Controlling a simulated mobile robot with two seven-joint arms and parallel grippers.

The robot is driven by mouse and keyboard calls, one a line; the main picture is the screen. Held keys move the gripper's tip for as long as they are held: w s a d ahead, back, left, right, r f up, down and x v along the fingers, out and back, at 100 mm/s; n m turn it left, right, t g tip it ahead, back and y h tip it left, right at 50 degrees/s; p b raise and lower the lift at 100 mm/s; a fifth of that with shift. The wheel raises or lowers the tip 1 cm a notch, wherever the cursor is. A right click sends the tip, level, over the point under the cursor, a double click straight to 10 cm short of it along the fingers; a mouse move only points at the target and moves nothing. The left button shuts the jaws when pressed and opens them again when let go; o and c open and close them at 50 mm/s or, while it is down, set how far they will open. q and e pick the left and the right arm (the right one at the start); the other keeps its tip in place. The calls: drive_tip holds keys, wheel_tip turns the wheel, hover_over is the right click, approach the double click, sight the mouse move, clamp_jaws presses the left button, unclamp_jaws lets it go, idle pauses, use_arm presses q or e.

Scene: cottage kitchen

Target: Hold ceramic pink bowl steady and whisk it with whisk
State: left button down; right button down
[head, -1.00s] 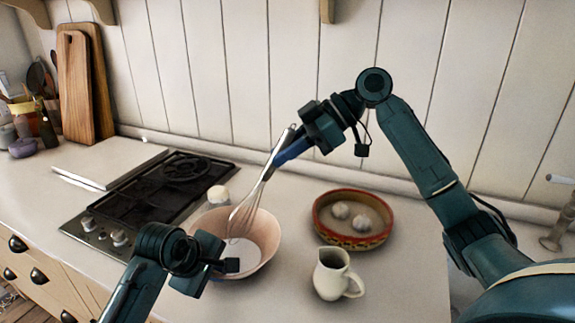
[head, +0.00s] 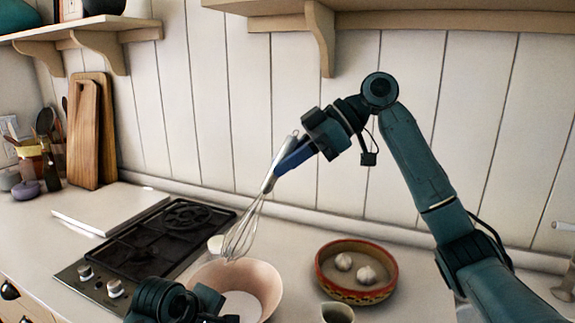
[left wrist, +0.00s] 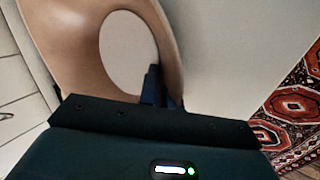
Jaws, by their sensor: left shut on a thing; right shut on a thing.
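The pink bowl (head: 268,278) stands on the counter, its near side cut off by the picture's bottom edge. In the left wrist view, the bowl (left wrist: 75,55) has a pale round bottom. My left gripper (head: 226,318), partly out of the head view, is shut on the near rim; a blue finger (left wrist: 155,85) shows against the wall. My right gripper (head: 291,155) is shut on the handle of the whisk (head: 245,228). The whisk is tilted, its wire end pointing down-left at the bowl's far rim, seemingly above the bowl.
A stove (head: 150,245) lies left of the bowl, with a small white item (head: 215,244) behind the bowl. A red-brown dish (head: 350,293) with two garlic-like bulbs and a cream jug (head: 338,313) stand right. Cutting boards (head: 84,135) lean on the wall; a shelf (head: 90,27) hangs above.

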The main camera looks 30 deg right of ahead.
use_arm(q)
drive_tip(key=c, duration=1.5)
unclamp_jaws()
drive_tip(key=v, duration=1.2)
drive_tip(key=shift+a, duration=0.1)
